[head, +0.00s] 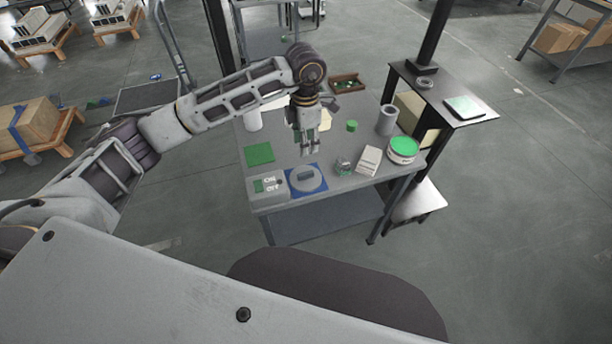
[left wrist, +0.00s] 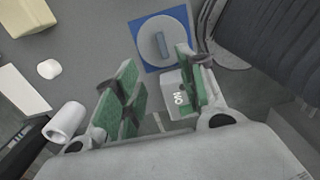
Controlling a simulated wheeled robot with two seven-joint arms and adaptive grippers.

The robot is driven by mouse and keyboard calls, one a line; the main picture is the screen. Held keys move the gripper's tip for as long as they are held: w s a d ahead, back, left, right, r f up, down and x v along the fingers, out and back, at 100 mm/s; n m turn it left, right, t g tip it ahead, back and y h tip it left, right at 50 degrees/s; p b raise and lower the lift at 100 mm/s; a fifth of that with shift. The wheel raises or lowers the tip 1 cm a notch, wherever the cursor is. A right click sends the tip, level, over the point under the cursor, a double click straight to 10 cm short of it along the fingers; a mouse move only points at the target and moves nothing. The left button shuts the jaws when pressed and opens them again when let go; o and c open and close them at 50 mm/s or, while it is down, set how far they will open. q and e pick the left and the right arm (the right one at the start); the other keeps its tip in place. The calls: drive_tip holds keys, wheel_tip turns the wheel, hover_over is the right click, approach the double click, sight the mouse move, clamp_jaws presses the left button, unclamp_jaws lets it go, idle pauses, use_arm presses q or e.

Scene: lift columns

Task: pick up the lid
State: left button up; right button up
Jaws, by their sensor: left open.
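The lid (head: 307,183) is a grey disc with a raised bar handle. It lies on a blue square mat (head: 294,190) near the front edge of the grey table. In the left wrist view the lid (left wrist: 151,48) sits on the blue mat (left wrist: 142,24), beyond the fingertips. My left gripper (head: 310,150) is open and empty, pointing down above the table, behind the lid in the head view. Its green-padded fingers (left wrist: 160,82) show spread apart in the left wrist view. My right gripper is not in view.
An ON/OFF box (head: 283,188) stands left of the mat, with a green square (head: 259,154) behind it. A white block (head: 369,160), a green-topped round container (head: 403,149), a grey cylinder (head: 387,120) and a small green cylinder (head: 352,126) stand to the right.

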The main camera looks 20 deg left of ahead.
use_arm(q)
hover_over(306, 173)
drive_tip(key=f, duration=0.7)
drive_tip(key=shift+w+a+f+p, duration=0.15)
drive_tip(key=shift+a+f+p, duration=0.05)
drive_tip(key=shift+f+p, duration=0.1)
drive_tip(key=shift+f, duration=0.8)
drive_tip(key=shift+d+f, duration=0.1)
drive_tip(key=shift+f, duration=0.15)
drive_tip(key=f, duration=0.1)
drive_tip(key=f+p, duration=0.1)
drive_tip(key=shift+s+f, duration=0.2)
drive_tip(key=shift+f, duration=0.85)
clamp_jaws()
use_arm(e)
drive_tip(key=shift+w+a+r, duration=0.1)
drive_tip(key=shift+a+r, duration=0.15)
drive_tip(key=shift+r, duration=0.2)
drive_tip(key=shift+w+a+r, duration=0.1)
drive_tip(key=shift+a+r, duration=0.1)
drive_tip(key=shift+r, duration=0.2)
